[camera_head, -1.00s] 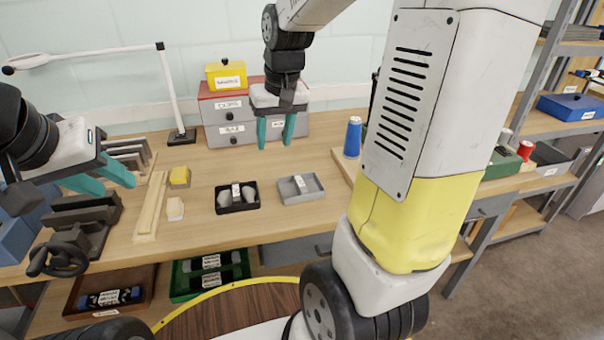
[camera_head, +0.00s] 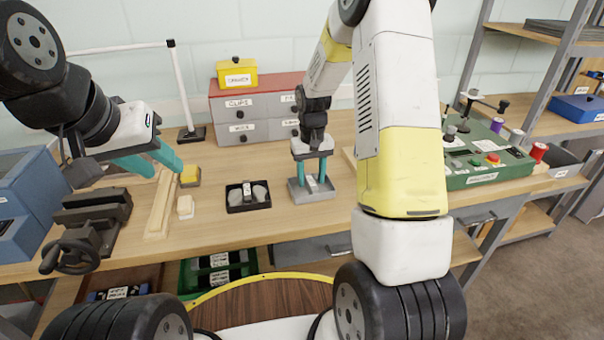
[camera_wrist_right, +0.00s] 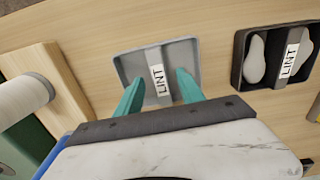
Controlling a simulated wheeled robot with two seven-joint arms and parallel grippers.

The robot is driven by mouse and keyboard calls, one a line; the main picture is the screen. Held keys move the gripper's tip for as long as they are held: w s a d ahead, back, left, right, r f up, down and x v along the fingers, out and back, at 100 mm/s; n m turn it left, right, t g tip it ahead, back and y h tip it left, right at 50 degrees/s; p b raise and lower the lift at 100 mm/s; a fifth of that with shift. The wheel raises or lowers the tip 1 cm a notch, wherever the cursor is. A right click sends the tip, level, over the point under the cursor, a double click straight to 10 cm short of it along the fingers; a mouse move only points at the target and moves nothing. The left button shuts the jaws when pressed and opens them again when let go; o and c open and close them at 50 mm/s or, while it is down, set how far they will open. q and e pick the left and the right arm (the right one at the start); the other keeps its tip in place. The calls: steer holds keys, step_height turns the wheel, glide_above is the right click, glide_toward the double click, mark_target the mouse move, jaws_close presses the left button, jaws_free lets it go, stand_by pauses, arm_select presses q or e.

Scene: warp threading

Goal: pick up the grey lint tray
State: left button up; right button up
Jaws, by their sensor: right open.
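The grey lint tray (camera_head: 315,198) lies on the workbench, to the right of a black tray. In the right wrist view the grey tray (camera_wrist_right: 190,52) looks empty, with a white label reading LINT standing across its middle. My right gripper (camera_head: 311,180) is open above the tray, pointing down. In the right wrist view its teal fingertips (camera_wrist_right: 159,80) lie on either side of the label, over the tray's near part. Whether they touch the tray is unclear. My left gripper (camera_head: 167,171) is open and empty over the left of the bench, near a yellow block.
The black tray (camera_head: 235,207) holds pale rounded pieces beside the grey tray. The yellow block (camera_head: 190,176) and wooden strips (camera_head: 162,205) lie left. Drawer boxes (camera_head: 240,107) stand behind. A green control box (camera_head: 480,160) is at right. Bench in front of the trays is clear.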

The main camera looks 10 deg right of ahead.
step_height(320, 180, down, 2)
steer(key=shift+f, duration=0.1)
jaws_close()
steer(key=shift+r, duration=0.2)
